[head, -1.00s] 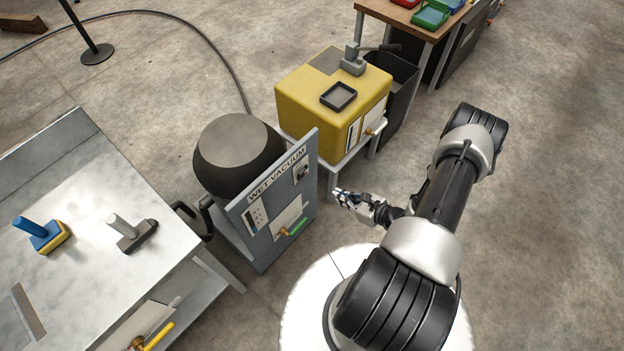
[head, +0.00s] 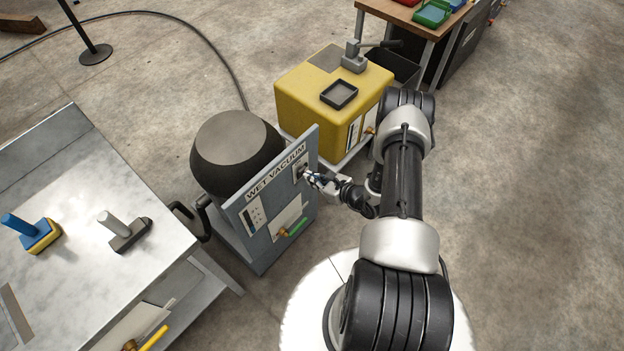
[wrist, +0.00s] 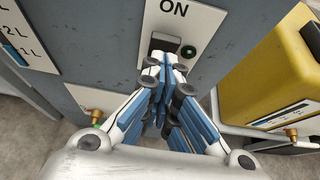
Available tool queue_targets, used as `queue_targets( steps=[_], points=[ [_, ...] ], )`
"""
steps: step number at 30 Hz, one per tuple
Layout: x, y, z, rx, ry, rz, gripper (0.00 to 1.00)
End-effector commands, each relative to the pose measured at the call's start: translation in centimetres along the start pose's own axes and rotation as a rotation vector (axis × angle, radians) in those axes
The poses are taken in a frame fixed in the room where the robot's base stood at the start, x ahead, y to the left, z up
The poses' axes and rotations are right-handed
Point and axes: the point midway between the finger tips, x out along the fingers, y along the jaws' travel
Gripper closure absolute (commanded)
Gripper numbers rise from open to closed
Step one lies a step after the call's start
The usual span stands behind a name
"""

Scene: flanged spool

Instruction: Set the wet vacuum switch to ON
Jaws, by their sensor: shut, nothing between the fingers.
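The grey wet vacuum panel (head: 242,222) stands upright in front of the dark round vacuum body (head: 235,150). The switch plate (wrist: 205,20) is marked ON at its top in the wrist view. I cannot tell whether the lamp is lit. My gripper (wrist: 164,62) is shut and empty, its fingertips right at the switch and covering its lower part. My gripper (head: 309,178) hides much of the plate in the head view. Contact cannot be told.
A yellow machine (head: 320,95) on a stand is close to the right of the panel. A green-handled valve (head: 292,228) sticks out low on the panel. A metal table (head: 80,230) with two handled tools stands at the left. Floor at the right is clear.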

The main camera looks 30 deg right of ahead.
Motion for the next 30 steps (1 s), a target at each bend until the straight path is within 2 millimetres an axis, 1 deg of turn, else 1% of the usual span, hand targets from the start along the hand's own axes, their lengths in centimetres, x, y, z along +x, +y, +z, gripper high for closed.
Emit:
queue_targets(
  steps=[3,12,14,19,20,22,30],
  points=[
    [0.3,0.0,0.3,0.0,0.0,0.0,1.0],
    [0.3,0.0,0.4,0.0,0.002,0.0,1.0],
    [0.3,0.0,0.8,-0.002,0.017,0.001,1.0],
    [0.7,0.0,2.1,-0.005,0.123,0.002,1.0],
    [0.7,0.0,1.6,0.0,0.119,0.0,1.0],
    [0.7,0.0,1.4,0.0,0.117,0.0,1.0],
    [0.6,0.0,1.8,0.0,0.116,0.0,1.0]
  ],
)
